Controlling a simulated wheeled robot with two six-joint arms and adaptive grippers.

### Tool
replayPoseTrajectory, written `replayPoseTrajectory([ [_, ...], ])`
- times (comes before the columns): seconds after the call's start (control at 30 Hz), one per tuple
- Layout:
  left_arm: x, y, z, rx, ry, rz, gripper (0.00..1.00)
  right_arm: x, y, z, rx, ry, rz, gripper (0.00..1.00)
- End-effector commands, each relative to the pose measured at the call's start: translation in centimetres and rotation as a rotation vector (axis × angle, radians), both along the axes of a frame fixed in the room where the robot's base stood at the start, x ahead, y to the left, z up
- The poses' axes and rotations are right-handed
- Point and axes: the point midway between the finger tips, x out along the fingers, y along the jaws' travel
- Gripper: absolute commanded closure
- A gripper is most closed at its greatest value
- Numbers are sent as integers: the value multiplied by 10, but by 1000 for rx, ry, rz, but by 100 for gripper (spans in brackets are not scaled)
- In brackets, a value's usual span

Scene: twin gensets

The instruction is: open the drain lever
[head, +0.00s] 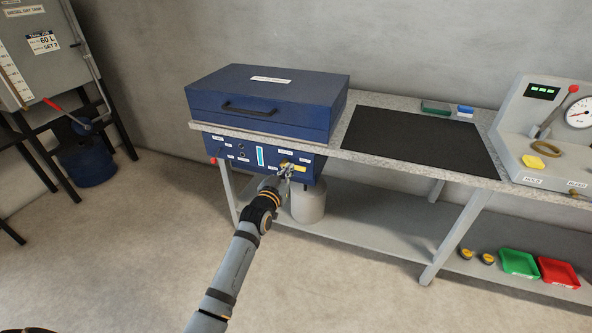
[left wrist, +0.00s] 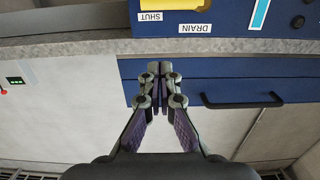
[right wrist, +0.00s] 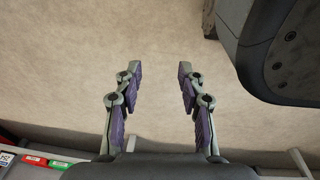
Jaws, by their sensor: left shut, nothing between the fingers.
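The yellow drain lever (head: 300,168) is on the right part of the blue front panel (head: 228,153) under the bench top. In the left wrist view, which is upside down, part of the yellow lever (left wrist: 190,4) shows at the top edge by the SHUT and DRAIN labels; the rest is cut off. My left gripper (head: 285,170) is at the panel, just left of the yellow part in the head view. Its fingers (left wrist: 159,68) are shut with nothing between them; contact with the lever cannot be told. My right gripper (right wrist: 157,68) is open and empty above bare floor.
A blue lidded box (head: 265,100) with a dark handle sits above the panel on the speckled bench top (head: 400,172). A pale grey container (head: 310,208) stands below the panel. A black mat (head: 420,138) lies right of the box. The floor in front is clear.

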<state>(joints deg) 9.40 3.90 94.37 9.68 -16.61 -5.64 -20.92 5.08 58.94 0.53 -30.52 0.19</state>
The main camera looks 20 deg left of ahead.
Motion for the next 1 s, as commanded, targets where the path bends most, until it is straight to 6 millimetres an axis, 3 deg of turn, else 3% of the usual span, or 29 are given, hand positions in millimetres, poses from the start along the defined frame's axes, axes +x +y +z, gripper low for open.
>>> replayPoseTrajectory([
  [0.3,67,-3,-11,-2,3,-1,100,27,2,4,1,-14,1,60],
  [0.4,68,-3,-31,-2,4,0,100,39,5,12,5,-16,1,60],
  [0.57,71,-3,-40,-1,1,-1,100,51,10,28,13,-11,-1,60],
  [1.0,71,-3,-43,-1,0,0,100,55,12,35,15,-6,-1,60],
])
